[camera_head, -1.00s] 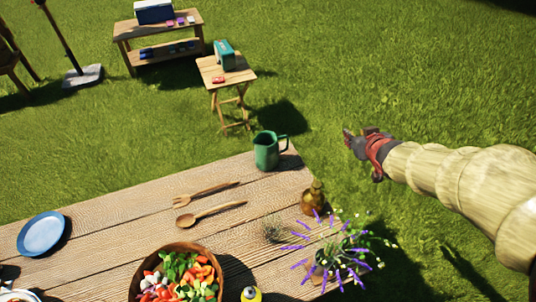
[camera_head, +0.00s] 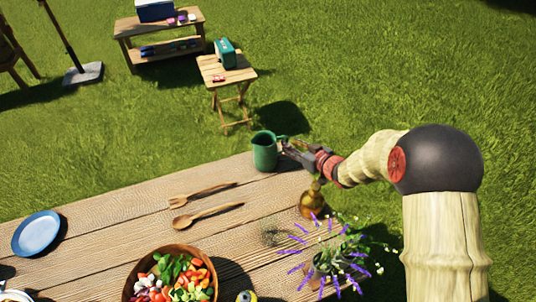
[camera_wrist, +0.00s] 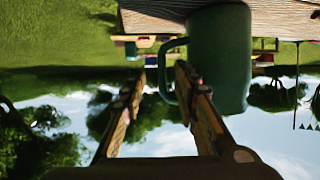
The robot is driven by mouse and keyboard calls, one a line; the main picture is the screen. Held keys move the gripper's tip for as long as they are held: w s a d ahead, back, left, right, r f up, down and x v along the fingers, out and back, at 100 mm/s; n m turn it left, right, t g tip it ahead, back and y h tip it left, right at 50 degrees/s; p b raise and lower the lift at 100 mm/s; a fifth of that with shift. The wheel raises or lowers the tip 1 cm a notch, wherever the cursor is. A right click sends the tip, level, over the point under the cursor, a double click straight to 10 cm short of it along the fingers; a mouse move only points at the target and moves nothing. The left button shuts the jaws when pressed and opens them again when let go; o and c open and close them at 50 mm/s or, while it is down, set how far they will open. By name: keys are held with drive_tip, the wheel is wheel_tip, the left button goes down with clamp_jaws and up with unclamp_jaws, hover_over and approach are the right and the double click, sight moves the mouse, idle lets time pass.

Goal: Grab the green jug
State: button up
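The green jug (camera_head: 265,155) stands upright at the far right corner of the wooden table (camera_head: 110,215), its handle towards the right. My gripper (camera_head: 287,146) is at the handle side of the jug. In the wrist view, which is upside down, the jug (camera_wrist: 225,60) fills the upper middle right. My gripper (camera_wrist: 158,78) is open there, with a clear gap between its fingers. The outer part of the handle shows in this gap, and the right finger overlaps the handle. I cannot tell whether they touch.
A brass-coloured ornament (camera_head: 312,204) and a lavender plant (camera_head: 330,258) stand close below my arm. A wooden fork (camera_head: 200,195), a wooden spoon (camera_head: 207,215), a blue plate (camera_head: 40,233) and a salad bowl (camera_head: 172,280) lie further left. Grass is beyond the table edge.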

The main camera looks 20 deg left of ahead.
drive_tip(key=x, duration=0.1)
drive_tip(key=b+x, duration=0.1)
drive_tip(key=x, duration=0.1)
drive_tip(key=shift+s+f, duration=0.2)
drive_tip(key=shift+f, duration=0.05)
drive_tip(key=shift+w+a, duration=0.3)
drive_tip(key=c, duration=0.3)
clamp_jaws()
